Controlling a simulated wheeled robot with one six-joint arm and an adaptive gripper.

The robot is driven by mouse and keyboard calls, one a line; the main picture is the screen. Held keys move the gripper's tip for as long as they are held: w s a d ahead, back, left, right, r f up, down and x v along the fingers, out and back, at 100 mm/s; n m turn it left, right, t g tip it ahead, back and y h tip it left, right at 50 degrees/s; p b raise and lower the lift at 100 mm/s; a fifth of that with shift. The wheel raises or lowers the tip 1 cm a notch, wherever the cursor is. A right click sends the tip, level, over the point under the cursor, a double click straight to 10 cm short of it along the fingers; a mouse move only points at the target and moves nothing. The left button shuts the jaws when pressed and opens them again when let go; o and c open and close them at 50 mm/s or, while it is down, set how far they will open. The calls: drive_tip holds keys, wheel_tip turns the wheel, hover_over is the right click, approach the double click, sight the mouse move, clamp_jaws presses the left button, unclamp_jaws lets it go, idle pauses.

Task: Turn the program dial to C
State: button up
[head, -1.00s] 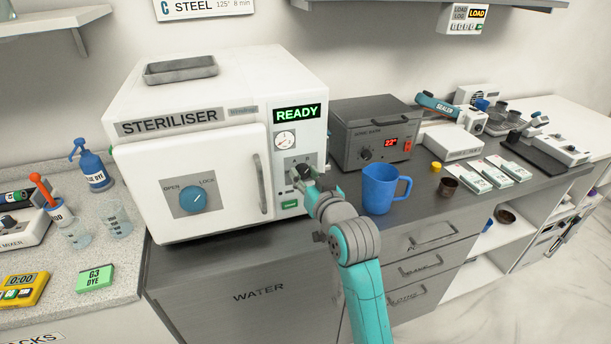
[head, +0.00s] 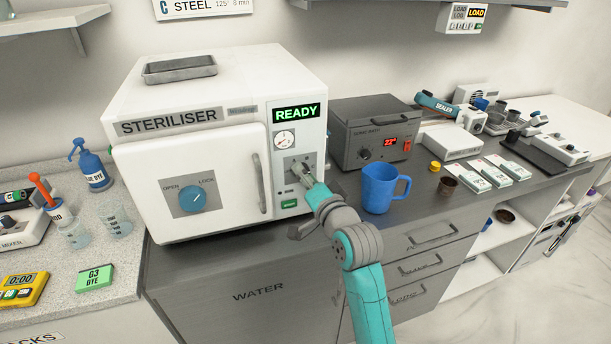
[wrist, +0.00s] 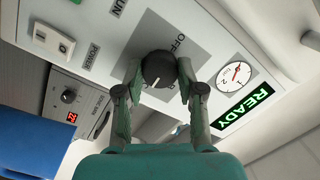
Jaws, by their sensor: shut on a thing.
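The white steriliser (head: 230,92) stands on the dark counter, with its program dial on the right-hand panel, mostly hidden by my gripper (head: 302,170) in the head view. In the wrist view the dial (wrist: 159,66) is a round black knob with a short white pointer mark at its lower edge, on a grey plate. My gripper (wrist: 159,74) has one finger on each side of the knob, shut on it. The letters around the dial are mostly hidden or too small to read; part of "OFF" shows above it. The display (head: 297,113) reads READY.
A blue mug (head: 379,190) stands on the counter right of my arm. The grey sonic bath (head: 372,132) stands behind it. The steriliser door handle (head: 260,183) is just left of the panel. A pressure gauge (wrist: 235,75) and a POWER switch (wrist: 53,40) flank the dial.

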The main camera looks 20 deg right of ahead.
drive_tip(key=shift+f+m, duration=0.1)
drive_tip(key=shift+m, duration=0.3)
drive_tip(key=o, duration=1.1)
drive_tip(key=shift+o, duration=0.2)
drive_tip(key=shift+s, duration=0.1)
drive_tip(key=s+d, duration=0.1)
drive_tip(key=s, duration=1)
drive_tip(key=shift+s+d, duration=0.15)
drive_tip(key=shift+s, duration=0.25)
